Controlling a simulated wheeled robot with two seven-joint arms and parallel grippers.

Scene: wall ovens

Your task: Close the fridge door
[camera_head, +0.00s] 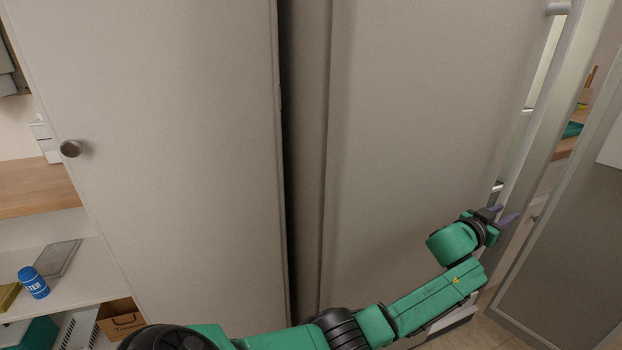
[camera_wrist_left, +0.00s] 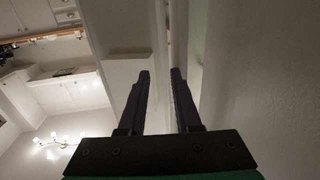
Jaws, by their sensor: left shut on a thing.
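The fridge door (camera_head: 430,120) is the large light grey panel across the middle and right of the head view. A pale vertical bar handle (camera_head: 552,105) runs along its right side. A lighter strip shows between the panel's edge and the bar; how far the door stands open is hard to tell. My left gripper (camera_head: 507,214) is at the lower part of the handle, its arm reaching across low in front of the door. My right gripper is out of view.
A tall cabinet door (camera_head: 170,150) with a round knob (camera_head: 70,149) stands at left, beside a dark gap. A shelf there holds a blue can (camera_head: 33,282). A grey framed panel (camera_head: 570,220) stands close to the gripper's right, with some floor (camera_head: 487,335) below.

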